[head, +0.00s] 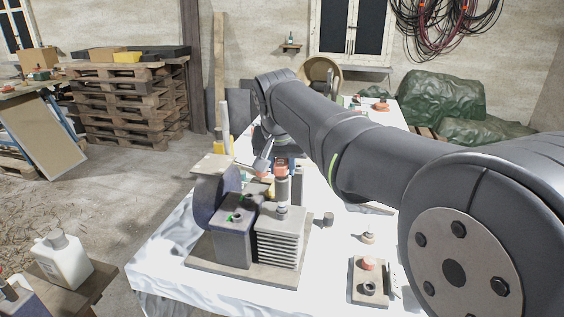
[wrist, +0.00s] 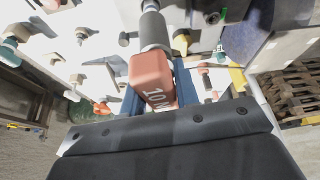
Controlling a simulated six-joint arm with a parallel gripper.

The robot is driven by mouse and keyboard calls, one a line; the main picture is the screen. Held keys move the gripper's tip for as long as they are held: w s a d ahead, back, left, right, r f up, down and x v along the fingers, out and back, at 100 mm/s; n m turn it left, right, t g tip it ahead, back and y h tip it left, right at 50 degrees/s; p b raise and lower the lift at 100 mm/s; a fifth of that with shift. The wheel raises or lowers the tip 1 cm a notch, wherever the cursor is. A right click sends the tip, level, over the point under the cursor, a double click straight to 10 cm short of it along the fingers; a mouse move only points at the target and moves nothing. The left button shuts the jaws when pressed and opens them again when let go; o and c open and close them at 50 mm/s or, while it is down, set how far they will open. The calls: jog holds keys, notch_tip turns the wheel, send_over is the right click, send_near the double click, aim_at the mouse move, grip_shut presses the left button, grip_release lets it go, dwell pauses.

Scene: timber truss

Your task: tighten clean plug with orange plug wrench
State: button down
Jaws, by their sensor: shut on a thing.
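My gripper (head: 283,158) is shut on the orange plug wrench (head: 282,168), above the engine. In the wrist view, the wrench's orange block (wrist: 151,77) carries a "10 N" marking, partly hidden, and a grey metal barrel (wrist: 154,30) extends from it. In the head view the wrench stands upright, its grey barrel pointing down at the top of the engine's finned cylinder (head: 281,242). The barrel's lower end is at the plug position there. The clean plug itself is hidden or too small to make out, and I cannot tell whether the socket is fully seated on it.
A small wooden holder (head: 356,292) and a small dark cylinder (head: 328,219) are on the white-covered table to the right. A white bottle (head: 62,259) stands on a separate bench at left.

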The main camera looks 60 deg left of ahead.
aim_at(283, 181)
jog(key=shift+f, duration=1.95)
jog(key=shift+f+m+t+h, duration=0.1)
jog(key=shift+m+t+h, duration=0.25)
jog(key=shift+m, duration=0.85)
jog(key=shift+m+t+h, duration=0.25)
jog(key=shift+m, duration=0.55)
jog(key=shift+w+d+m, duration=0.1)
jog(key=shift+m, duration=0.3)
jog(key=shift+m+h, duration=0.6)
jog(key=shift+m, duration=0.6)
